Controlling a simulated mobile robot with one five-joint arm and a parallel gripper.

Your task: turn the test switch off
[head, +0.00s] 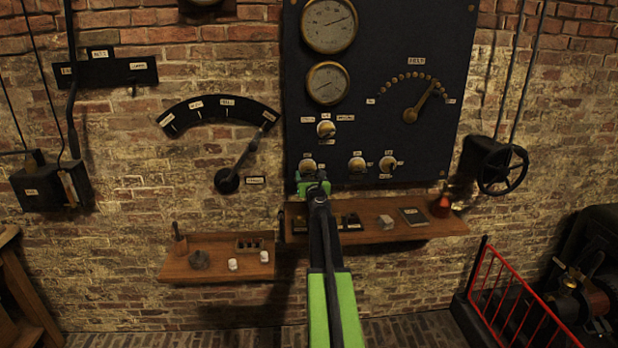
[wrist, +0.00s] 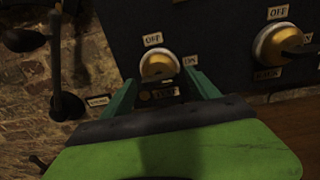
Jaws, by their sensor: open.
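A brass switch knob with a white rim (wrist: 160,64) sits low on the dark panel, with an OFF label above it and an ON label at its right. Its dark handle appears to point right, towards ON. The label below it is too blurred to read surely, so I cannot confirm it is the test switch. The knob also shows in the head view (head: 308,165). My gripper (wrist: 162,88) is open, its green fingers either side of the knob's lower part in the picture. In the head view my gripper (head: 313,184) is just below the knob; contact cannot be told.
A similar knob (wrist: 281,43) is to the right in the wrist view. A large lever (head: 240,165) is left of the panel (head: 365,130). A wooden shelf (head: 440,228) with small items is just below my gripper. A handwheel (head: 502,168) is at right.

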